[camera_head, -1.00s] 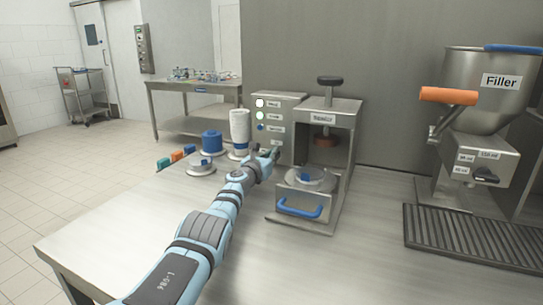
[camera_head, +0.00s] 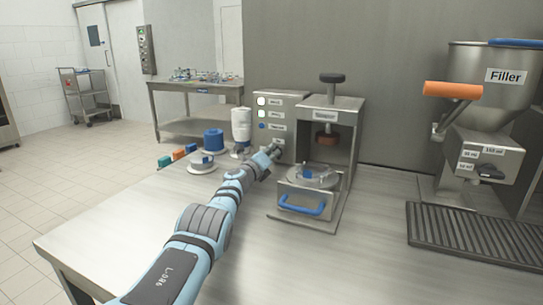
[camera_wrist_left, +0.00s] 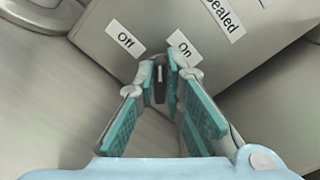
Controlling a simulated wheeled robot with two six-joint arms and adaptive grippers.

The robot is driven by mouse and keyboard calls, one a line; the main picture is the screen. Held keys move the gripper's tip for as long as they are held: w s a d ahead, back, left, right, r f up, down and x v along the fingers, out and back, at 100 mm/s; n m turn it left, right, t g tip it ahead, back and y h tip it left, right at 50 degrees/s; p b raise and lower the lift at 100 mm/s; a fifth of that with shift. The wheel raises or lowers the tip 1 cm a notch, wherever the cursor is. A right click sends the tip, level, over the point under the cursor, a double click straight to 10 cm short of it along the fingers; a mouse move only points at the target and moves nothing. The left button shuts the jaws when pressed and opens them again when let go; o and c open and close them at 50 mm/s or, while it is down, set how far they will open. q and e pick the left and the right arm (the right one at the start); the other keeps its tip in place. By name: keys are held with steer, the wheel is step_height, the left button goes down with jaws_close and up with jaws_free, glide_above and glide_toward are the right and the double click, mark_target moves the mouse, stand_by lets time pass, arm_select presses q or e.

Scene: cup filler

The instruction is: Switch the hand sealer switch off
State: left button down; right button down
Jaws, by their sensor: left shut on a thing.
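The hand sealer's grey control box (camera_head: 291,106) stands left of the sealer frame (camera_head: 344,150), with indicator lights and labels on its front. My left gripper (camera_head: 278,149) is at the lower front of this box. In the left wrist view, the gripper (camera_wrist_left: 161,75) has its fingertips close together around the small dark switch lever (camera_wrist_left: 160,88). The "Off" label (camera_wrist_left: 125,40) is at upper left and the "On" label (camera_wrist_left: 184,46) just right of the tips. The fingers partly hide the switch, so I cannot tell its setting. My right gripper is out of view.
The sealer's tray with a blue handle (camera_head: 302,208) is right of my left gripper. A white container (camera_head: 241,125) and a blue roll (camera_head: 213,139) stand left of the control box. The filler (camera_head: 485,110) is at the right. The front of the table is clear.

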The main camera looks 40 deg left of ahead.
arm_select(q)
steer(key=shift+f+n, duration=0.2)
steer(key=shift+n, duration=0.7)
steer(key=n, duration=0.2)
steer(key=n+b, duration=0.1)
steer(key=n, duration=0.3)
steer(key=shift+a+f+b, duration=0.15)
steer(key=shift+f+b, duration=0.15)
steer(key=shift+n, duration=0.4)
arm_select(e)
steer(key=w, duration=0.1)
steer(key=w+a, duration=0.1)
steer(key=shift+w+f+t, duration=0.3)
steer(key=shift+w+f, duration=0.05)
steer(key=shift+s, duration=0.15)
arm_select(q)
steer(key=c, duration=1.7)
jaws_free()
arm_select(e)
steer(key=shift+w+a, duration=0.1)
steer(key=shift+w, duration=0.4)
